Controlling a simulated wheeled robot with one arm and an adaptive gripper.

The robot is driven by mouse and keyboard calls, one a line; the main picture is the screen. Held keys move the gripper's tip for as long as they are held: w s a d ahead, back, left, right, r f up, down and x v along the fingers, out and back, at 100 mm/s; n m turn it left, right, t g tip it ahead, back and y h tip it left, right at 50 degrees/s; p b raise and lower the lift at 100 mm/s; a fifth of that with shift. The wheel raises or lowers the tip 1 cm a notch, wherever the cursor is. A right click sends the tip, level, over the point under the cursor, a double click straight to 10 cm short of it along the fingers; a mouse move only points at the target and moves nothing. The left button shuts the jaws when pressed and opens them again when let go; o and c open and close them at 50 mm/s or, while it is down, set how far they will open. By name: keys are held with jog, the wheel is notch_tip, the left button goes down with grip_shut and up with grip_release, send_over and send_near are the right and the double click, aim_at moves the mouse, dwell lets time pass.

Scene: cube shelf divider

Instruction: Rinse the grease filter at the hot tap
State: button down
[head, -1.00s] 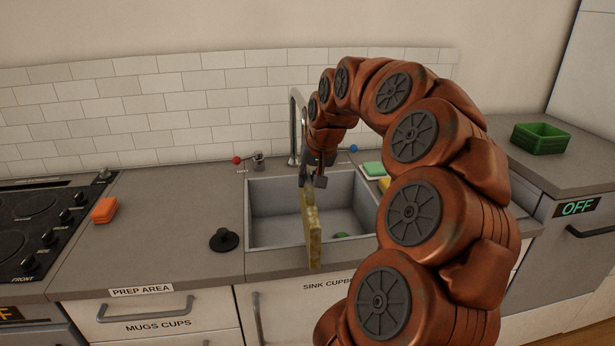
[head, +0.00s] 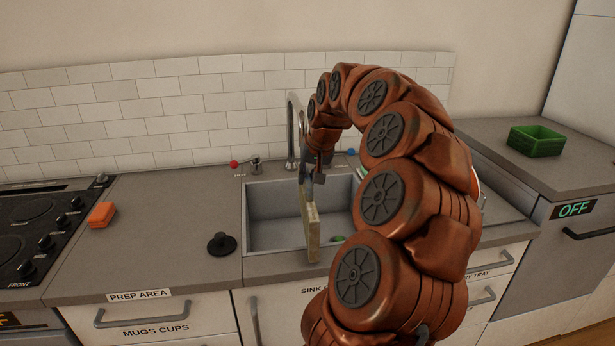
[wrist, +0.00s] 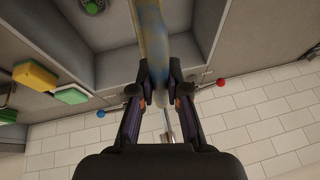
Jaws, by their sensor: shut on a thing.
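My gripper (wrist: 160,90) is shut on the grease filter (wrist: 151,28), a thin yellowish-grey panel. In the head view the filter (head: 311,228) hangs upright, edge-on to me, over the sink (head: 262,218) and in front of its near rim. My gripper (head: 314,180) holds its upper end near the tap spout. The curved metal tap (head: 292,125) stands behind the sink. A red-knobbed lever (head: 253,165) is to its left, and a blue knob (head: 351,152) to its right. The red knob (wrist: 221,82) and blue knob (wrist: 90,116) also show in the wrist view.
A green item (wrist: 92,7) lies in the sink. A black plug (head: 221,244) and orange block (head: 102,214) sit on the left counter.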

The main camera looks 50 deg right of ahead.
aim_at(311, 185)
jog(key=shift+s+d, duration=0.1)
jog(key=shift+d, duration=0.05)
jog(key=shift+s+d+b, duration=0.25)
jog(key=shift+s+b, duration=0.1)
jog(key=shift+b, duration=0.05)
jog(key=shift+s+a, duration=0.15)
dwell(0.4)
jog(key=shift+s+a+f+b, duration=0.1)
jog(key=shift+s+a+b, duration=0.45)
jog(key=shift+a+b, duration=0.2)
jog(key=shift+s+a+b, duration=0.55)
jog(key=shift+a+b, duration=0.15)
jog(key=shift+s+a+b, duration=0.55)
jog(key=shift+s+a, duration=0.05)
jog(key=shift+a, duration=0.2)
jog(key=shift+s+a+b, duration=0.55)
jog(key=shift+s+a, duration=0.05)
jog(key=shift+a, duration=0.2)
